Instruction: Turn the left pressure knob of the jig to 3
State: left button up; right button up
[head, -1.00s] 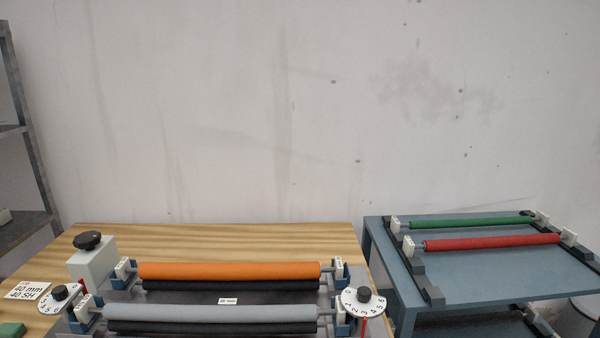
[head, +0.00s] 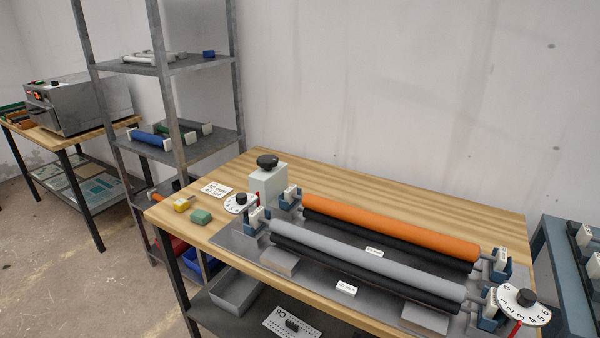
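The jig (head: 345,290) stands on the wooden table and holds an orange roller (head: 390,230) and a grey roller (head: 365,262), with dark rollers beside them. The left pressure knob (head: 241,198) is a black knob on a white numbered dial at the jig's left end; its setting is too small to read. The right pressure knob (head: 525,297) is a black knob on a white dial with readable numbers and a red pointer below it. Neither of my grippers is in view.
A grey block with a black knob (head: 268,162) stands behind the left dial. A label card (head: 216,188), a green block (head: 201,217) and a yellow item (head: 181,204) lie on the table's left part. A metal shelf (head: 190,150) stands left. A blue-grey rack (head: 545,265) is at right.

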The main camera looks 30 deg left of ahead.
aim_at(236, 204)
jog(key=u, duration=1.3)
